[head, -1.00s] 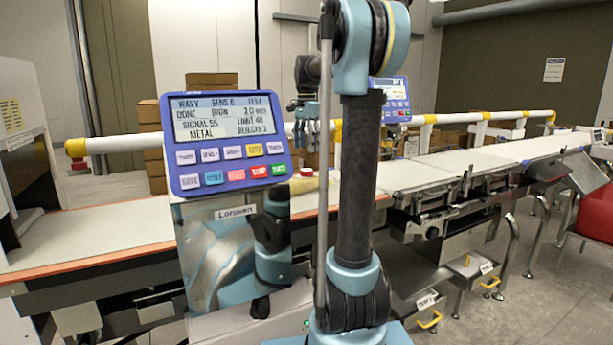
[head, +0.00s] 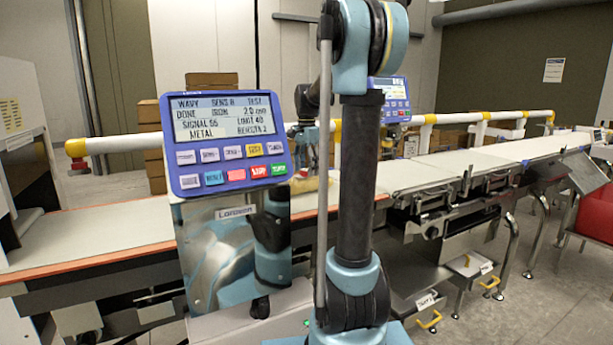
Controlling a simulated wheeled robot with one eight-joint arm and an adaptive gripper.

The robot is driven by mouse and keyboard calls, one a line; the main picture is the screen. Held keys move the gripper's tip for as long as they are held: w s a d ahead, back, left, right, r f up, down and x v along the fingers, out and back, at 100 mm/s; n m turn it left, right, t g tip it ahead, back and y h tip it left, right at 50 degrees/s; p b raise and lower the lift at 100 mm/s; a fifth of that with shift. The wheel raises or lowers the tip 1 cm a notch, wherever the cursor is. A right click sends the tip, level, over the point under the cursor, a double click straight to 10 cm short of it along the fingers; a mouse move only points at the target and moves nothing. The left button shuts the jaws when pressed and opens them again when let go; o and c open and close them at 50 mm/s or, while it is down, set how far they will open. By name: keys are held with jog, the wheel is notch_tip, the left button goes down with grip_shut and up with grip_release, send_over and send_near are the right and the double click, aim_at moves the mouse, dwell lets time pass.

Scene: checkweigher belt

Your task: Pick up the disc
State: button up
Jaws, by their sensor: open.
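My gripper (head: 304,158) is far back, over the conveyor belt, seen between the control panel and my own arm column. It points down and is open, though its fingers are small and partly hidden. Just below it, a pale yellowish piece (head: 311,184) lies on the belt. A small reddish spot shows at its top, close to the fingers; it may be the disc, but I cannot tell. I cannot see whether the fingers touch anything.
A blue control panel (head: 226,143) on a metal housing (head: 235,255) stands in front. The belt (head: 110,232) runs left; more belt (head: 430,170) runs right. A white rail with yellow joints (head: 440,118) runs behind. A red bin (head: 597,212) is at far right.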

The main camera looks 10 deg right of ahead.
jog(key=c, duration=1.1)
jog(key=shift+c, duration=0.2)
jog(key=shift+r, duration=0.15)
